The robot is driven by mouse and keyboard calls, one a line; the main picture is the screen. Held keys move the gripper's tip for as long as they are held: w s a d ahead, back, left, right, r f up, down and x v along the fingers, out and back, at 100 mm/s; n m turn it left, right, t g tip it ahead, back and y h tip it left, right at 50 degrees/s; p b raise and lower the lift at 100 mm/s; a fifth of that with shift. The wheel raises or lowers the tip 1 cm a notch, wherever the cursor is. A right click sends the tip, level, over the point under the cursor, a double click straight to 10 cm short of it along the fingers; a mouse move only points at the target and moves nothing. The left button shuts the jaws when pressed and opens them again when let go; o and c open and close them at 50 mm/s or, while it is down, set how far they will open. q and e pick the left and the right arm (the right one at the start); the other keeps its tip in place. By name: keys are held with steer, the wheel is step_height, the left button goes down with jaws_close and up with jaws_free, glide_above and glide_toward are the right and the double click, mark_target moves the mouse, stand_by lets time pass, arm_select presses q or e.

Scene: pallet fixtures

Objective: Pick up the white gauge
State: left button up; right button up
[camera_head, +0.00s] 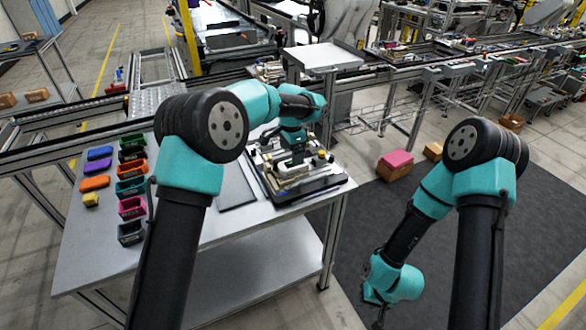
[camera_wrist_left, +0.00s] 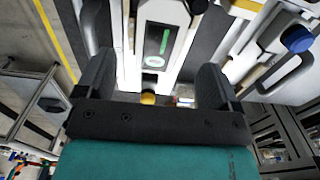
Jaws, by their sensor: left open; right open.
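The white gauge (camera_wrist_left: 158,40), with a dark face and green marks, stands in the left wrist view between the fingers of my left gripper (camera_wrist_left: 153,68). The fingers are open, one on each side of it, with visible gaps, so they do not appear to grip it. My right gripper (camera_head: 377,306) hangs low at the right, over the dark floor mat, open and away from the table.
Several coloured bins, including a green one (camera_head: 131,141) and an orange one (camera_head: 131,187), line the table's left part. A blue-capped part (camera_wrist_left: 298,40) stands right of the gauge. Boxes (camera_head: 395,165) lie on the floor.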

mark_target(290, 164)
arm_select(q)
steer(key=shift+f, duration=0.1)
steer(key=shift+s+a+f, duration=0.1)
steer(key=shift+f, duration=1.2)
steer(key=shift+s+a+f, duration=0.1)
steer(key=shift+f, duration=1.15)
steer(key=shift+c, duration=0.3)
steer(key=c, duration=1.1)
steer(key=shift+r, duration=0.2)
steer(key=shift+r, duration=1.7)
steer(key=s, duration=0.5)
steer(key=s+r, duration=0.1)
steer(key=s, duration=1)
steer(key=shift+d+r, duration=0.1)
steer(key=shift+r, duration=0.05)
